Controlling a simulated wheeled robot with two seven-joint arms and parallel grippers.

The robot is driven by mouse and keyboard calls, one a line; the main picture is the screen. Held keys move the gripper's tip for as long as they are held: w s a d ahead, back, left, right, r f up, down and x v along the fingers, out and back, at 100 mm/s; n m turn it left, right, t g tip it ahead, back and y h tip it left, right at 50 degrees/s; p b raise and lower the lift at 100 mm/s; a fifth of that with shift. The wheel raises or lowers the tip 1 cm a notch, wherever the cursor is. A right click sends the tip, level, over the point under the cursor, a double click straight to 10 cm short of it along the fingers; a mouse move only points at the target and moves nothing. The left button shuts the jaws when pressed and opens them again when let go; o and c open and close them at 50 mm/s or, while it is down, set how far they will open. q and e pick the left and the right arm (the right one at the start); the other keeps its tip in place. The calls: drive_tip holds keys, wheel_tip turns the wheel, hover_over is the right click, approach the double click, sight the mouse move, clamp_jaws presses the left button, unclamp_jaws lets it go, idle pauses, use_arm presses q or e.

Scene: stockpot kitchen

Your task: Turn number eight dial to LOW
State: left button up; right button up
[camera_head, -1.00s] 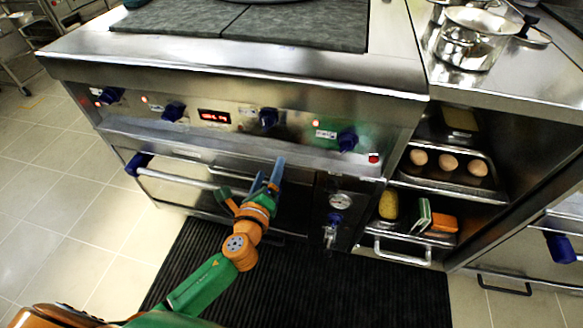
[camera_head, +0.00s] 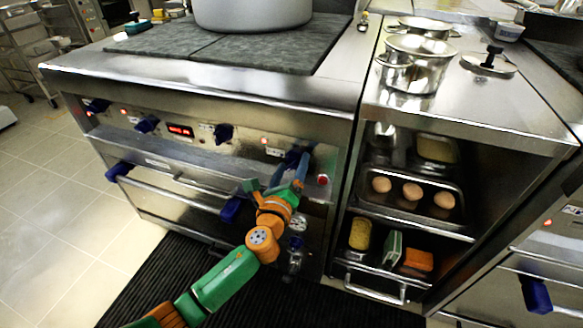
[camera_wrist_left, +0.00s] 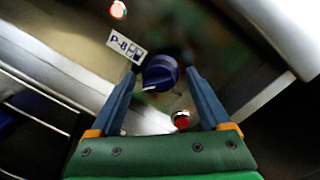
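The dark blue dial (camera_wrist_left: 160,73) sits on the metal panel beside a white label (camera_wrist_left: 127,46) that reads P-8. A small white mark shows at its lower left edge in the left wrist view. My left gripper (camera_wrist_left: 160,78) is open, with one blue finger on each side of the dial and small gaps visible. In the head view the left gripper (camera_head: 296,168) reaches up to the rightmost dial (camera_head: 292,157) on the stove front and partly covers it. The LOW marking cannot be read. My right gripper is not in view.
A red button (camera_head: 322,180) sits right of the dial, and it also shows close to the right finger (camera_wrist_left: 181,120). Other blue dials (camera_head: 223,132) line the panel left of it. An oven handle (camera_head: 175,190) runs below. Shelves with eggs (camera_head: 412,191) stand to the right.

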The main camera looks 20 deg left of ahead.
use_arm(q)
clamp_jaws()
use_arm(e)
drive_tip(key=shift+w+d, duration=0.15)
drive_tip(key=shift+w, duration=0.05)
